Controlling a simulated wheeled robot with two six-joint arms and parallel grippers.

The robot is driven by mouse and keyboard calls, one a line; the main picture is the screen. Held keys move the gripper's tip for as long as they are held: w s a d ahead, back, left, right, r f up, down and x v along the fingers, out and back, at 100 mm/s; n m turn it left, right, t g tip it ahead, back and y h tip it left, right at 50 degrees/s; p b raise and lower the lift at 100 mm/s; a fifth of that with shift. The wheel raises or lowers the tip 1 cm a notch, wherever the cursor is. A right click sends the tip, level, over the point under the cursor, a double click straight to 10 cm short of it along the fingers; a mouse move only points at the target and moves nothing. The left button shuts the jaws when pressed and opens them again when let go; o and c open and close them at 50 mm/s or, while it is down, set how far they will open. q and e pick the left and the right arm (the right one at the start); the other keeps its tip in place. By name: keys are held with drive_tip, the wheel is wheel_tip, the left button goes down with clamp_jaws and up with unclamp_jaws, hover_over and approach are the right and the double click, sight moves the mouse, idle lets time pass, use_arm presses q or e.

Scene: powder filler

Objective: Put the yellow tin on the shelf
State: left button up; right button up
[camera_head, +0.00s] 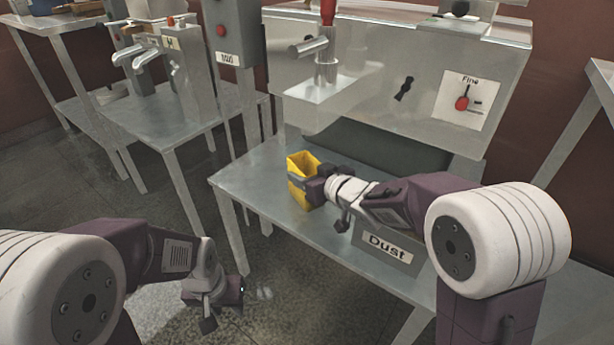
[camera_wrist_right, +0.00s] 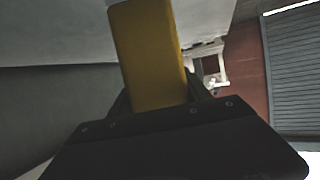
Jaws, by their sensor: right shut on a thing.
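The yellow tin (camera_head: 301,163) is an open-topped yellow box near the left front of the metal machine table, below the spout. My right gripper (camera_head: 311,187) is shut on the tin and covers part of its side. The right wrist view shows the tin's yellow face (camera_wrist_right: 149,55) between the dark fingers (camera_wrist_right: 157,112). I cannot tell whether the tin touches the table. My left gripper (camera_head: 232,291) hangs low over the floor at the lower left, away from the tin; its fingers are too small to read. I cannot tell which surface is the shelf.
The steel machine (camera_head: 400,75) with a "Fine" label stands behind the tin, its spout (camera_head: 325,70) above a small plate (camera_head: 318,90). A "Dust" drawer (camera_head: 385,248) is at the table's front. A second table (camera_head: 170,118) with taps stands to the left, with a gap between.

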drive_tip(key=o, duration=1.4)
drive_tip(key=shift+o, duration=0.2)
drive_tip(key=shift+s+d+r, duration=0.15)
drive_tip(key=shift+s+r, duration=0.05)
drive_tip(key=shift+r, duration=0.05)
drive_tip(key=p+v, duration=0.5)
drive_tip(key=v, duration=0.6)
drive_tip(key=shift+s, duration=0.15)
drive_tip(key=shift+d, duration=0.1)
